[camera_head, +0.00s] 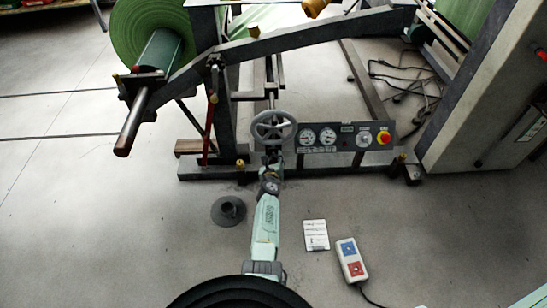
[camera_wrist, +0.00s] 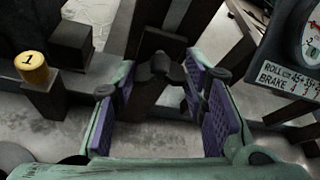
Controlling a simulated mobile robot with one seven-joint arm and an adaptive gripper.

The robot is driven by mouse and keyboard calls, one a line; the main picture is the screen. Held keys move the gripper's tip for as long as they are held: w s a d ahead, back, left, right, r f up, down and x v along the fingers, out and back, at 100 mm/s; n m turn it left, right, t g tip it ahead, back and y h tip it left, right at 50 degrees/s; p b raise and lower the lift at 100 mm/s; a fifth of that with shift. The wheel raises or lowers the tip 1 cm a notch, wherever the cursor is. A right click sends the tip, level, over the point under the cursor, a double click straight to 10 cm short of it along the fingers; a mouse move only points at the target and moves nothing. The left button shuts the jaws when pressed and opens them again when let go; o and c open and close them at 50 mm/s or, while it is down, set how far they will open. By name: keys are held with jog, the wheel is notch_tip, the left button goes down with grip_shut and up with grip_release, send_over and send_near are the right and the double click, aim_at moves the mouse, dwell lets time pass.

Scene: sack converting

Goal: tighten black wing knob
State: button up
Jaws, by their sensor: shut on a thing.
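The black wing knob (camera_wrist: 160,69) shows in the middle of the wrist view, its two wings spread left and right in front of a dark post. In the head view my gripper (camera_head: 271,160) is at the machine's lower frame, just below the grey handwheel (camera_head: 273,127). The knob is hidden there by my arm and gripper.
A gauge panel (camera_head: 345,137) with a red stop button stands right of my gripper. A yellow cap marked 1 (camera_wrist: 33,68) is at the left. A pendant (camera_head: 351,259), a paper card (camera_head: 316,235) and a dark round base (camera_head: 228,211) lie on the otherwise open floor.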

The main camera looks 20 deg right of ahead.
jog(key=shift+r+m+y+p, duration=0.2)
jog(key=shift+m+y+p, duration=0.2)
jog(key=shift+m+p, duration=0.2)
jog(key=shift+d+m+t+y+p, duration=0.1)
jog(key=shift+m+t+y+p, duration=0.2)
jog(key=shift+m+y+p, duration=0.45)
jog(key=m+y, duration=0.2)
jog(key=m, duration=0.1)
jog(key=shift+d+f+m+t, duration=0.15)
jog(key=shift+f+m+t, duration=0.1)
jog(key=shift+t, duration=0.15)
jog(key=shift+d+f+m+t+y+b, duration=0.1)
jog(key=shift+m+t+y+b, duration=0.65)
jog(key=shift+m+b, duration=1)
jog(key=shift+f+m+t+y+b, duration=0.1)
jog(key=shift+m+t+y+b, duration=0.65)
jog(key=shift+m+b, duration=1)
jog(key=shift+r, duration=0.1)
jog(key=o, duration=1.2)
jog(key=shift+c, duration=0.2)
